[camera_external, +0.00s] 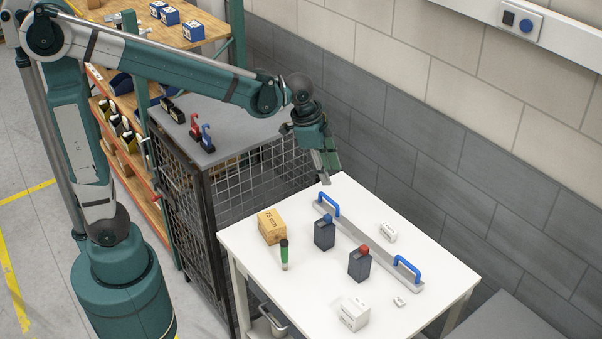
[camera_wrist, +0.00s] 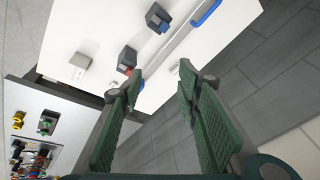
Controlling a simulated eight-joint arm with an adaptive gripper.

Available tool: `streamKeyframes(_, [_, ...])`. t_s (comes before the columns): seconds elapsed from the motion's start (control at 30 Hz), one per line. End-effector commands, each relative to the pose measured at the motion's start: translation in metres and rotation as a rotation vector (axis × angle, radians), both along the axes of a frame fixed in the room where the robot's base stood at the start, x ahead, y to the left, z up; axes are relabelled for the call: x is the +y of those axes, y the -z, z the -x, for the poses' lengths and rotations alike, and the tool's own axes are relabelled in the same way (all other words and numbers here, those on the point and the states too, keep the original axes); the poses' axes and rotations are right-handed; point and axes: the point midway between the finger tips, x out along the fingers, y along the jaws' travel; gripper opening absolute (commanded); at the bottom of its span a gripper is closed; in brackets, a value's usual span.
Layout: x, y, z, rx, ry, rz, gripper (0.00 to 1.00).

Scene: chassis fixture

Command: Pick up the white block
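Several white blocks are on the white table (camera_external: 300,285). A white block (camera_external: 388,232) lies beyond the grey bar, on the wall side; in the wrist view a white piece (camera_wrist: 175,69) shows partly beside my right fingertip. A larger white block (camera_external: 353,314) sits at the near edge, and it appears greyish in the wrist view (camera_wrist: 80,61). A very small white piece (camera_external: 399,301) lies near the bar's right end. My gripper (camera_external: 326,176) is above the table's far corner, apart from the blocks. In the wrist view its fingers (camera_wrist: 160,78) are spread with nothing between them.
A grey bar (camera_external: 350,231) with two blue handles crosses the table. Dark blocks with blue (camera_external: 324,236) and red (camera_external: 359,265) tops stand beside it. A yellow-orange box (camera_external: 271,227) and a green-handled tool (camera_external: 284,256) are left. A mesh cage and wall border the table.

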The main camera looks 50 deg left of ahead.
Motion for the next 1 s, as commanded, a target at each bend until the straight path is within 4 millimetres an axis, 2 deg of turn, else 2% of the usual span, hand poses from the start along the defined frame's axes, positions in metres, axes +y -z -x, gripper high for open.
streamKeyframes(0.03, [-0.011, 0.006, -0.006, 0.006, 0.027, -0.007, 0.33])
streamKeyframes(0.43, [-0.089, 0.049, -0.037, 0.058, 0.229, -0.066, 0.33])
streamKeyframes(1.0, [-0.206, 0.133, -0.059, 0.133, 0.521, -0.142, 0.33])
